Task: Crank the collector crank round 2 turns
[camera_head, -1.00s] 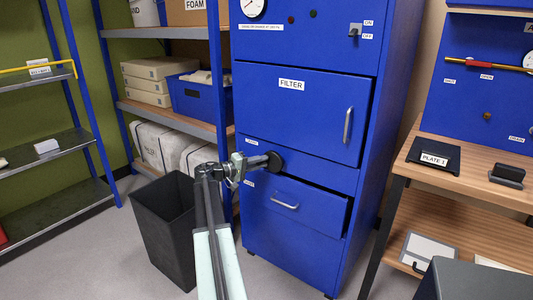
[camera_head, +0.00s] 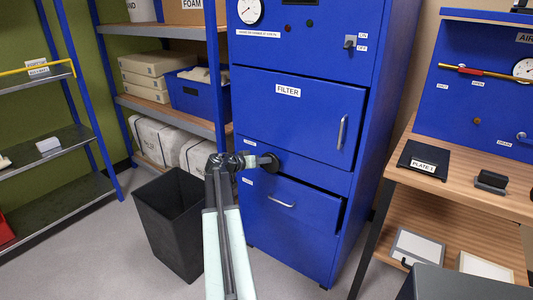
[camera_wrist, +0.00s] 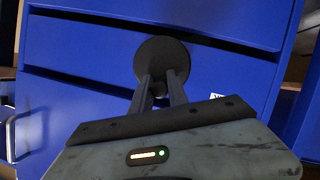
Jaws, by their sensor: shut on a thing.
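The collector is a tall blue cabinet (camera_head: 300,140) with a FILTER door (camera_head: 305,110) and a drawer (camera_head: 290,204) below, which stands slightly open. The crank shows as a dark round hub (camera_head: 270,162) on the front between the door and drawer; it also shows as a dark disc in the wrist view (camera_wrist: 161,60). My gripper (camera_head: 255,161) reaches it from the left and is shut on the crank. In the wrist view its two dark fingers (camera_wrist: 161,85) meet the lower part of the disc. The crank's handle is hidden by the fingers.
A black bin (camera_head: 175,222) stands on the floor left of my arm. A shelf with boxes (camera_head: 145,78) is behind it. A wooden bench (camera_head: 455,180) with a PLATE 1 block (camera_head: 423,160) is on the right. A grey surface (camera_head: 460,285) fills the lower right corner.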

